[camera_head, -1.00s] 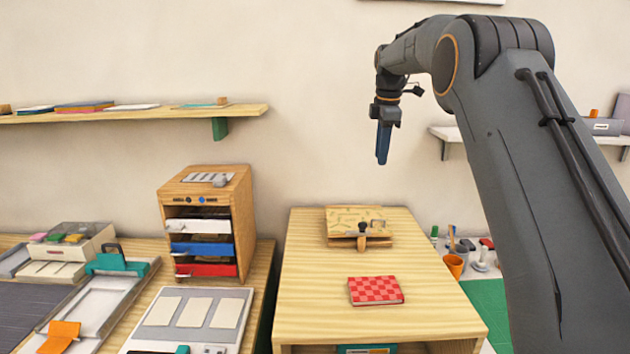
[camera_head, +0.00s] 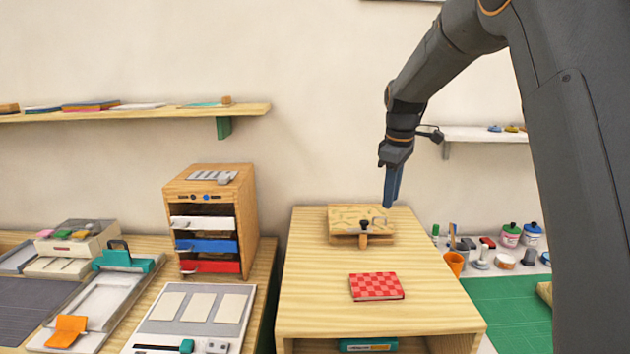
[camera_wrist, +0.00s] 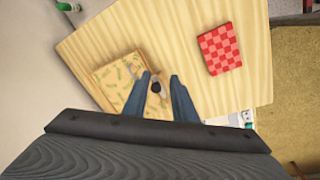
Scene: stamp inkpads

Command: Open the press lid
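The press (camera_head: 345,238) is a small wooden box with a patterned lid (camera_head: 352,216), standing at the back of the wooden table. The lid lies down on it. A dark knob (camera_head: 364,226) sits at its front edge, with a small metal loop beside it. My gripper (camera_head: 388,204) points down, above and near the right side of the press. In the wrist view my gripper (camera_wrist: 163,80) has its two blue fingers apart, with the dark knob (camera_wrist: 156,87) showing between them. Nothing is held. The wrist view also shows the lid (camera_wrist: 120,80).
A red checked book (camera_head: 376,287) lies on the table (camera_head: 310,310) in front of the press. A drawer cabinet (camera_head: 245,215) stands to the left. Cups and bottles (camera_head: 511,236) stand to the right. Bare tabletop lies around the press.

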